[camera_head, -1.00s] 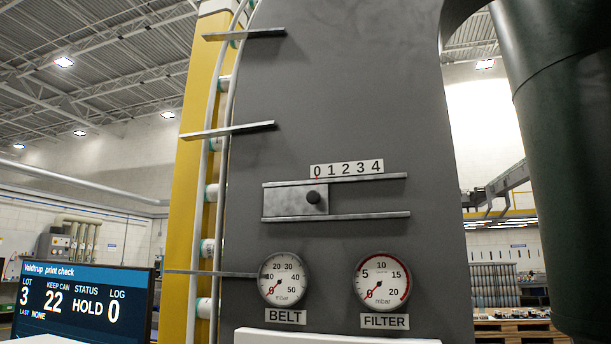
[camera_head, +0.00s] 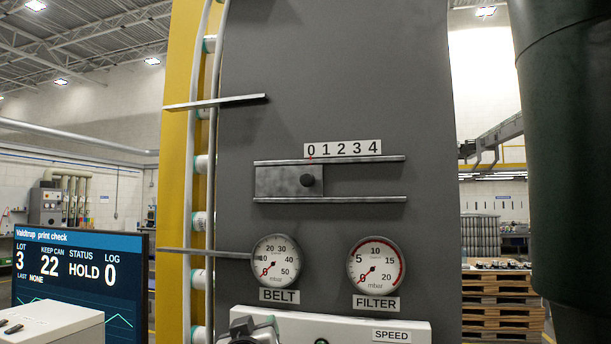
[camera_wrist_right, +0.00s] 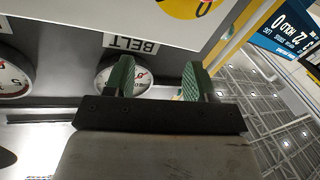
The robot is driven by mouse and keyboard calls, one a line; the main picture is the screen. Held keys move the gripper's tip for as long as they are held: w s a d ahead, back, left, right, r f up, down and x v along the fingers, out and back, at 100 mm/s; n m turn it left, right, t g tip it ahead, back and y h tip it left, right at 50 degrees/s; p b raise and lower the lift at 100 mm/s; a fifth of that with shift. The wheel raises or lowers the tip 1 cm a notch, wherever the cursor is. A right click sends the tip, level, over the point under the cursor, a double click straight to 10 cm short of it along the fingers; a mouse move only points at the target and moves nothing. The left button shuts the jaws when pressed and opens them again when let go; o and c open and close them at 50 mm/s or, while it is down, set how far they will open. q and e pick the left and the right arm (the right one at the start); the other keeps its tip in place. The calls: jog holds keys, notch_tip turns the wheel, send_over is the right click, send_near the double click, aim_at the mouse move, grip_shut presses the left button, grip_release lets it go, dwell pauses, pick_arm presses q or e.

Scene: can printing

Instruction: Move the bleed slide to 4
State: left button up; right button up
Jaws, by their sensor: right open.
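My left gripper is not in view.
A BELT gauge (camera_head: 276,262) and a FILTER gauge (camera_head: 376,265) sit below the slide. A white box labelled SPEED (camera_head: 345,326) juts out under them. Metal bars (camera_head: 215,102) stick out at left. A screen (camera_head: 80,275) shows HOLD. The panel around the slide is clear.

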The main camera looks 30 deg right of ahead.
aim_at(307, 179)
jog(key=s+d+r+m+h, duration=0.1)
jog(key=s+r+m+h, duration=0.25)
jog(key=r, duration=0.85)
jog(key=s+d+r+m+h, duration=0.1)
jog(key=s+r+m+h, duration=0.25)
jog(key=r, duration=0.85)
jog(key=shift+g, duration=0.3)
jog(key=p+x, duration=0.2)
jog(key=x, duration=0.1)
jog(key=p+x, duration=0.2)
jog(key=x, duration=0.1)
jog(key=p+x, duration=0.3)
jog(key=shift+s+d, duration=0.3)
jog(key=shift+d, duration=0.05)
jog(key=shift+w+d+r, duration=0.15)
jog(key=shift+w+d, duration=0.2)
jog(key=shift+d, duration=0.05)
jog(key=shift+w+n, duration=0.15)
jog(key=shift+n, duration=0.15)
jog(key=shift+c, duration=0.3)
grip_shut()
